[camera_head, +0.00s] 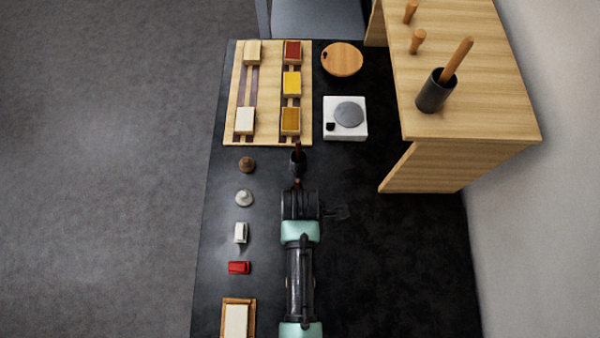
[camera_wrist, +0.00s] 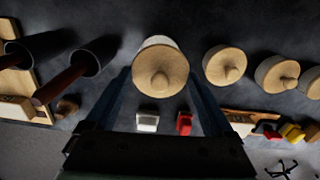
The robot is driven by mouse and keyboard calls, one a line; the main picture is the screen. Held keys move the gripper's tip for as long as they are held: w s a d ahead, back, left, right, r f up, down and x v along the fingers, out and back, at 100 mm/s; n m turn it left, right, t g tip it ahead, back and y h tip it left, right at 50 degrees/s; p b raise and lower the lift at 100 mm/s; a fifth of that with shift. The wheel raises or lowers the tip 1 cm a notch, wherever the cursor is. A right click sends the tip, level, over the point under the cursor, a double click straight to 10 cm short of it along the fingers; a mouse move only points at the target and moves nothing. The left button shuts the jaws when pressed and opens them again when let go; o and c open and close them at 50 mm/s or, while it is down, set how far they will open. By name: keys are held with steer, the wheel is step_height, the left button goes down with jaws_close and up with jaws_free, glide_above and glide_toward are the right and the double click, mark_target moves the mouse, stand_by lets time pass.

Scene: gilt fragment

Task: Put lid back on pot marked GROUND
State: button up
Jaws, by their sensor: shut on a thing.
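In the wrist view, my gripper (camera_wrist: 160,84) is shut on a round wooden lid (camera_wrist: 174,64) with a knob, one finger on each side. The white rim of a pot (camera_wrist: 157,41) shows just behind the lid. I cannot tell whether the lid rests on this pot or hangs a little above it. No GROUND marking is readable. Several similar round wooden tops with knobs stand to the right, the nearest a wooden-topped pot (camera_wrist: 225,66). In the head view my arm covers the row, and the fingers and held lid are hidden.
Two dark cups (camera_wrist: 90,56) holding brown-handled tools stand left in the wrist view. A brown knob (camera_head: 247,164), a white knob (camera_head: 244,198), a white block (camera_head: 240,233) and a red block (camera_head: 239,267) line the table's left side. A wooden shelf (camera_head: 470,60) stands right.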

steer(key=shift+f+b, duration=2.15)
steer(key=shift+f, duration=0.6)
steer(key=shift+d+f+p, duration=0.1)
steer(key=shift+f+p, duration=0.05)
steer(key=shift+p, duration=0.5)
stand_by(0.6)
steer(key=o, duration=1)
steer(key=shift+o, duration=0.2)
steer(key=shift+r+p, duration=3.6)
steer(key=shift+p, duration=0.1)
